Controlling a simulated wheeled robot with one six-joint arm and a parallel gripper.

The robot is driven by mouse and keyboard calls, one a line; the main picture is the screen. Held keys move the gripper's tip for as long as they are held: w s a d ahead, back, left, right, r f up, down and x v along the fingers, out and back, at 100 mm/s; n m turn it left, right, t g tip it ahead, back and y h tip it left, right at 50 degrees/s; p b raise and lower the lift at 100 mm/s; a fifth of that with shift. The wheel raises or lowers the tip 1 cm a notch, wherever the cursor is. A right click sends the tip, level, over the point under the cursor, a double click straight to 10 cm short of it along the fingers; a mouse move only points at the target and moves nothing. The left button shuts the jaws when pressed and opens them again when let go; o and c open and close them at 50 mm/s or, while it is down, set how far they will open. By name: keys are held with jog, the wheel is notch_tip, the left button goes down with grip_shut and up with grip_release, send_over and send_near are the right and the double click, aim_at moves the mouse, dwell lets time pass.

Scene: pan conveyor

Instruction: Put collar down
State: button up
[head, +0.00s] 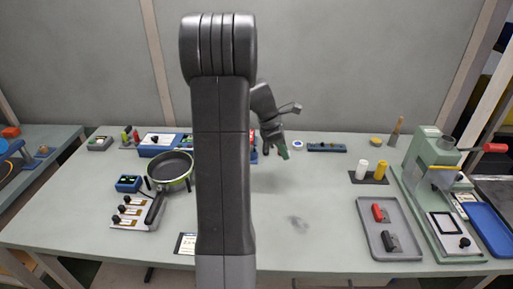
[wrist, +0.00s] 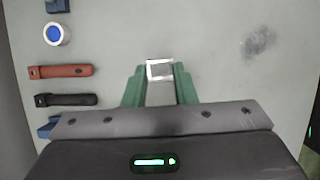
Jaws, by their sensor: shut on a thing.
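My gripper (head: 284,153) is above the middle of the table, right of my arm column in the head view. In the wrist view its green fingers (wrist: 159,76) are shut on a small white square collar (wrist: 159,62). The collar sits between the fingertips, with grey showing inside its white rim. It is too small to make out in the head view. I cannot tell its exact height above the table.
In the wrist view, a red strap-like piece (wrist: 62,71), a black one (wrist: 65,100) and a blue-centred white ring (wrist: 57,34) lie left. The pan (head: 170,166), grey tray (head: 390,252) and green press (head: 430,165) flank clear tabletop (head: 320,210).

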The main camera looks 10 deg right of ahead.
jog(key=w+a+p, duration=0.3)
jog(key=w+a, duration=0.2)
jog(key=w, duration=0.8)
jog(key=w+a+p, duration=0.2)
jog(key=w+a, duration=0.3)
jog(key=w, duration=0.8)
jog(key=shift+m, duration=0.4)
notch_tip(320, 180, down, 9)
jog(key=shift+s+f+p, duration=0.1)
jog(key=shift+s+p, duration=0.05)
jog(key=shift+p, duration=0.65)
jog(key=shift+f, duration=0.1)
jog(key=o, duration=0.9)
jog(key=shift+o, duration=0.2)
